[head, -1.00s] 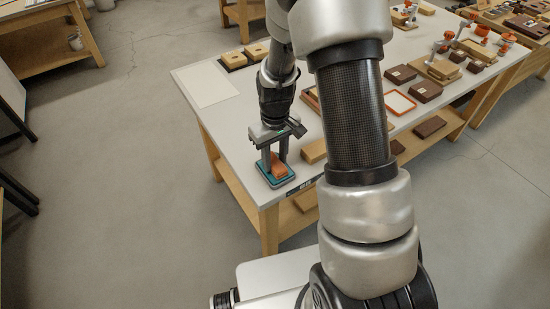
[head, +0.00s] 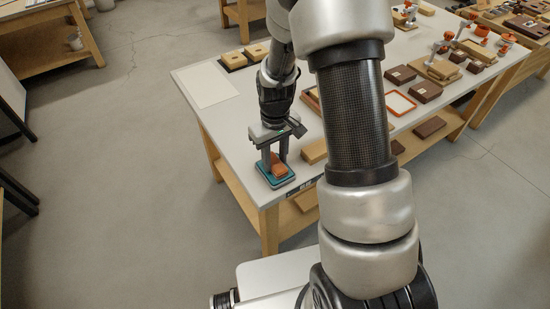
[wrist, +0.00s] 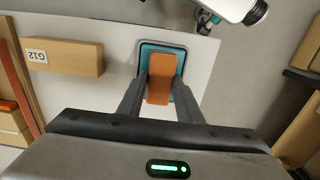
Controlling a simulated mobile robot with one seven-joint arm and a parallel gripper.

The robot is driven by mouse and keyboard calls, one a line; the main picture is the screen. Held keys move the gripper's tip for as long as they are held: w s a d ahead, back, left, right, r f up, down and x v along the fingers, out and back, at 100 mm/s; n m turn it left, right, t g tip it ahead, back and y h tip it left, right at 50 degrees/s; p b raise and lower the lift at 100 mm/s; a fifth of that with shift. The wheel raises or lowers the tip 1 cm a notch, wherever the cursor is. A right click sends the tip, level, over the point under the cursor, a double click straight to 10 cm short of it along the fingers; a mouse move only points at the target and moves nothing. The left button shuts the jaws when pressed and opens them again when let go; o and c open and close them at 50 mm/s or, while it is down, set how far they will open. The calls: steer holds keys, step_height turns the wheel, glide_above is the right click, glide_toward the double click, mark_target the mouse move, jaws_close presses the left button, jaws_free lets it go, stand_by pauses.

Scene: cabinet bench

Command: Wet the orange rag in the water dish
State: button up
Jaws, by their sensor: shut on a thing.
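The orange rag (head: 278,168) is a small folded block between the fingers of my gripper (head: 275,165). It also shows in the wrist view (wrist: 162,80), with a finger of my gripper (wrist: 160,90) on each side. My gripper points down and is shut on the rag. The water dish (head: 277,182) is a shallow teal tray near the table's front corner. In the wrist view the dish (wrist: 145,58) lies directly beneath and around the rag. I cannot tell whether the rag touches the dish's bottom.
A wooden block labelled G12 (wrist: 62,56) lies left of the dish in the wrist view. A white sheet (head: 205,85) and wooden blocks (head: 256,52) lie farther back on the table (head: 217,117). An orange-rimmed tray (head: 399,103) and brown boxes (head: 426,91) stand beyond my arm.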

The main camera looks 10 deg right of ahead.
steer(key=shift+r+p, duration=2.1)
steer(key=shift+r, duration=1.25)
